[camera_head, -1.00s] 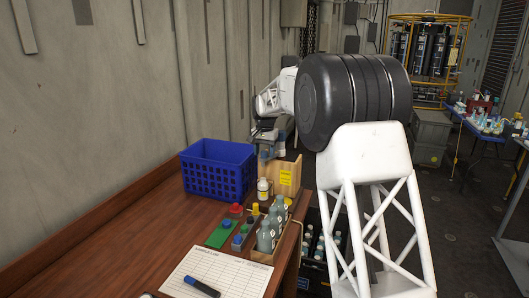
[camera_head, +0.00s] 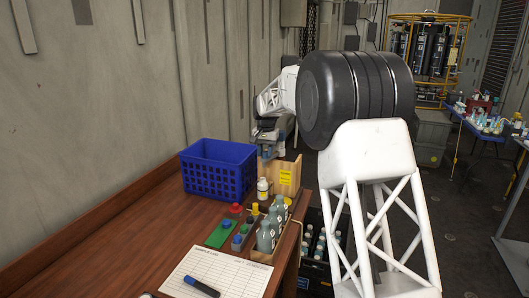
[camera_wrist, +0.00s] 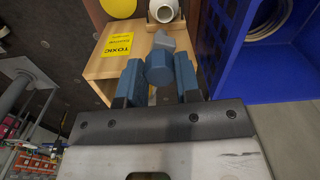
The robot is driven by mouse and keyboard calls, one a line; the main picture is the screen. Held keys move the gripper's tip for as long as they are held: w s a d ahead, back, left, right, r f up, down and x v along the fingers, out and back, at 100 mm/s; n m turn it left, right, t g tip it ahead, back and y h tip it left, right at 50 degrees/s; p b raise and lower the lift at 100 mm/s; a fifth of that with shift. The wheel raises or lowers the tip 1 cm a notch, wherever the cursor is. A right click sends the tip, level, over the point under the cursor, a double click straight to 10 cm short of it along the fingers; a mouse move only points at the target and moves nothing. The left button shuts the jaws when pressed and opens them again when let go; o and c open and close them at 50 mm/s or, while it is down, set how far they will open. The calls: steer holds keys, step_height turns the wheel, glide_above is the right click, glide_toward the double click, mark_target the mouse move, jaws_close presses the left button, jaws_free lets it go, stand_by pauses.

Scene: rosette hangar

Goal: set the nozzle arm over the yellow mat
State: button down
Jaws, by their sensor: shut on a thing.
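My gripper (camera_wrist: 158,78) is shut on a blue-grey faceted piece (camera_wrist: 160,68), with one blue finger on each side of it. A grey tip shows just beyond this piece; I cannot tell whether it is the nozzle arm. The piece is over or close to a wooden box (camera_wrist: 128,58) with a yellow "TOXIC" label. A flat yellow round shape (camera_wrist: 119,7), cut off by the top edge, may be the yellow mat; the held piece is apart from it in the picture. In the head view my gripper (camera_head: 268,143) is small, behind the box, and its grip is unclear.
A blue crate (camera_head: 216,180) stands beside the wooden box. A white bottle (camera_head: 263,190) stands close in front, with grey bottles (camera_head: 267,233) and coloured buttons nearer. A sheet with a marker (camera_head: 201,286) lies on the table. The table's left part is clear.

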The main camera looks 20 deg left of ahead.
mark_target(279, 153)
steer(key=d+n, duration=0.8)
steer(key=n, duration=0.1)
steer(key=shift+w+n, duration=0.15)
steer(key=shift+n, duration=0.15)
stand_by(0.5)
steer(key=c, duration=0.8)
jaws_free()
step_height(279, 153, up, 8)
steer(key=shift+f, duration=0.1)
